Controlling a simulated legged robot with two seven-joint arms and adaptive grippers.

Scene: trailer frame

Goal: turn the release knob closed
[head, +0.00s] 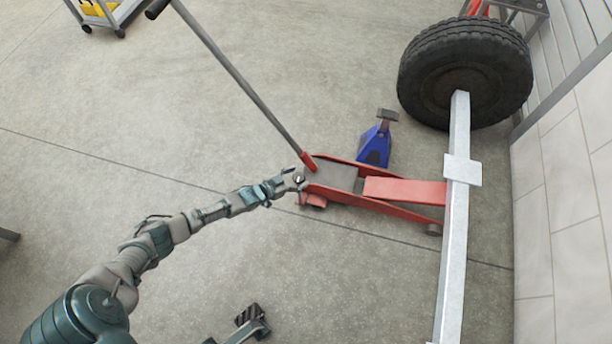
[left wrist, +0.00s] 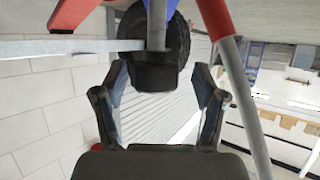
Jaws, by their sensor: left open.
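My left gripper (head: 293,182) is at the near end of the red floor jack (head: 405,190), beside the foot of its handle. The release knob is too small and too covered by the gripper to make out surely in the head view. In the left wrist view the gripper (left wrist: 160,85) has its two fingers apart. A dark block (left wrist: 155,76), perhaps the knob, shows between and beyond the fingertips; I cannot tell whether they touch it. My right gripper (head: 249,322) seems to show partly at the bottom edge of the head view.
The jack's long grey handle (head: 235,75) slants up to the left. A pale beam (head: 457,230) lies above the jack's far end, with a tire (head: 465,72) behind. A blue jack stand (head: 375,146) stands beside the jack. The floor on the left is open.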

